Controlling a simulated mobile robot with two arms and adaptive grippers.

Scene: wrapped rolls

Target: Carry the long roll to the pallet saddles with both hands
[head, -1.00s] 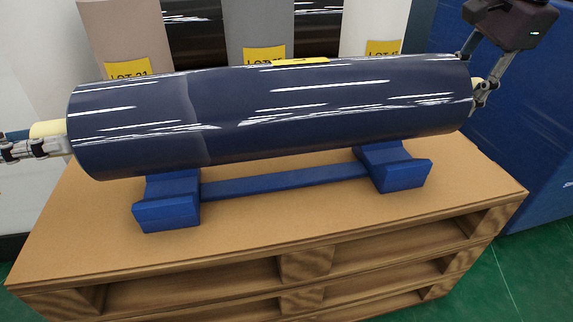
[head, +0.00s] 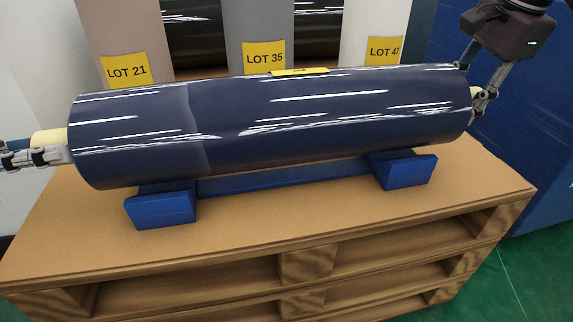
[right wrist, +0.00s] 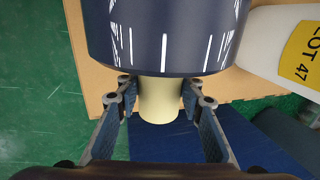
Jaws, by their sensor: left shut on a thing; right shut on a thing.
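The long roll (head: 270,120) is wrapped in glossy dark blue film, with a pale core at each end. It lies level over the two blue saddles, left (head: 160,209) and right (head: 406,171), on the wooden pallet (head: 300,222). Whether it touches them I cannot tell. My left gripper (head: 62,155) is shut on the pale core at the left end. My right gripper (head: 482,103) is shut on the core at the right end. In the right wrist view the fingers (right wrist: 161,98) flank the pale core (right wrist: 160,105) below the roll (right wrist: 165,35).
Behind the pallet stand several upright rolls with yellow labels: LOT 21 (head: 126,70), LOT 35 (head: 264,57) and LOT 47 (head: 384,50). A large blue surface (head: 540,110) stands at the right. Green floor (head: 520,275) shows at the lower right.

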